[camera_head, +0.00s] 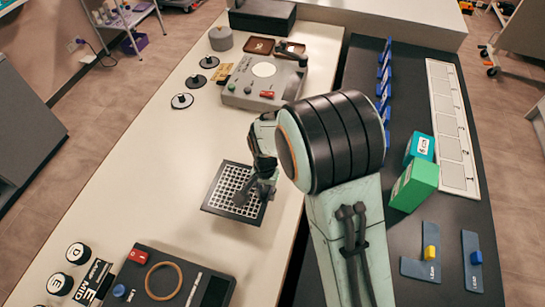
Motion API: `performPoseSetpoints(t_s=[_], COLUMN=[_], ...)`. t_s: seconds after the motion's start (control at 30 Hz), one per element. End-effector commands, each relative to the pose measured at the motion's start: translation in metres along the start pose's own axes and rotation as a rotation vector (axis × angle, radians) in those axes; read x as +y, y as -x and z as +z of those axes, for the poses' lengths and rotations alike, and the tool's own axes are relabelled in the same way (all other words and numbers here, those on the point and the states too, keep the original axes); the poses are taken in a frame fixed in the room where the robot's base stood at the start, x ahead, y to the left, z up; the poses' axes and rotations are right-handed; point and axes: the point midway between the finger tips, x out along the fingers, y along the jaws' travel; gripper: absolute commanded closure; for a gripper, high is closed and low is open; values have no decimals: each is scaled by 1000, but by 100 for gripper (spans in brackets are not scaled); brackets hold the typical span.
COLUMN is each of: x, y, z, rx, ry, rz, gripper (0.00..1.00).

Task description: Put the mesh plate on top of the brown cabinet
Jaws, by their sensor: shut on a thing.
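The mesh plate (222,203) is a dark-framed square with a pale grid, over the cream tabletop left of my arm. My gripper (256,196) is shut on the right side of the mesh plate and covers part of it. The plate looks close to level; I cannot tell whether it touches the tabletop. I cannot make out a clearly brown cabinet in this view.
A grey device (263,85) and several black discs stand farther back. A dark console (165,283) with an orange ring is at the front. Green boxes (414,186) stand on the dark counter right of my arm. The cream tabletop (150,185) left of the plate is clear.

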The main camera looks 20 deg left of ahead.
Motion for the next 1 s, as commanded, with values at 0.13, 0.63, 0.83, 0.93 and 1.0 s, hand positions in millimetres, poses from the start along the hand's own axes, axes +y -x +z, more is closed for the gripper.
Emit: performPoseSetpoints(t_s=[0.13, 0.63, 0.83, 0.93, 1.0], x=[-5, -7, -7, -7, -7], y=[-10, -45, -46, -46, -46], z=[-8, -11, -11, -11, -11], rx=[1, 3, 1, 1, 1], ry=[0, -1, -1, -1, -1], rz=[-1, -2, -1, -1, -1], gripper=[100, 100, 55, 55, 55])
